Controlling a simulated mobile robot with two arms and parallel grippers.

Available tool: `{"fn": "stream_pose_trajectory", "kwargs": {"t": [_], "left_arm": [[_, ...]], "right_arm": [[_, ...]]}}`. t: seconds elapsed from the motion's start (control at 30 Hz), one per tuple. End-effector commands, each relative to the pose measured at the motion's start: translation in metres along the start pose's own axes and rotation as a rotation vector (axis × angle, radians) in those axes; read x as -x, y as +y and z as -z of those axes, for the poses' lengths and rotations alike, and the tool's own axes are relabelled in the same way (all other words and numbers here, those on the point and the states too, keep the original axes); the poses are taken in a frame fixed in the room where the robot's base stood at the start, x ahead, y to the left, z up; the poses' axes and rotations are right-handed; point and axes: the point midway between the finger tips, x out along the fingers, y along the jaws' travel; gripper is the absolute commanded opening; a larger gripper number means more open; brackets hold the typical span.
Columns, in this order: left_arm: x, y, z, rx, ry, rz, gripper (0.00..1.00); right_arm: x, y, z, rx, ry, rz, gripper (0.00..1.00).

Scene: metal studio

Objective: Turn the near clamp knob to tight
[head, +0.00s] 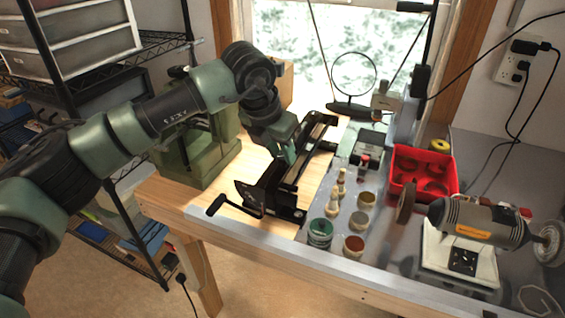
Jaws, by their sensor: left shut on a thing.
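A black clamp device with long rails (312,150) lies on the wooden worktop, running away from me. A black crank handle (216,206) sticks out at its near left end. My left gripper (289,155) reaches down from above onto the left side of the device, about midway along the rails. Its green fingers are shut on what appears to be the near clamp knob. The fingers hide the knob, so its turn position does not show. My right gripper is not in view.
Several small jars (320,232) and small pale bottles stand right of the clamp. A red bin (422,172) and a bench grinder (470,225) are farther right. A green machine (195,140) stands left, beneath my arm.

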Motion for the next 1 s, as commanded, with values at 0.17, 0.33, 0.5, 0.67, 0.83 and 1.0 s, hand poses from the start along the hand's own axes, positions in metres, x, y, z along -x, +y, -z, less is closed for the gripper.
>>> {"fn": "stream_pose_trajectory", "kwargs": {"t": [0.17,0.33,0.5,0.67,0.83,1.0], "left_arm": [[-0.001,0.002,0.0,-0.152,-0.002,0.066,0.0],[0.001,0.004,-0.001,-0.3,-0.002,0.128,0.0],[0.001,0.005,-0.002,-0.448,-0.002,0.19,0.0],[0.002,0.006,-0.004,-0.581,-0.003,0.245,0.0],[0.002,0.007,-0.004,-0.704,-0.003,0.296,0.0],[0.002,0.008,-0.005,-0.799,-0.004,0.334,0.0]], "right_arm": [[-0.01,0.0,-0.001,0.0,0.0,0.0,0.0],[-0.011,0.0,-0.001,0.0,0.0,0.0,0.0],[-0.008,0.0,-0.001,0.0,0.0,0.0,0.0],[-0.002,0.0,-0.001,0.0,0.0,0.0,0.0],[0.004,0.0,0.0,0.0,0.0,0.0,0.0],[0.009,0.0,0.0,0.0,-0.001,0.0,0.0]]}}
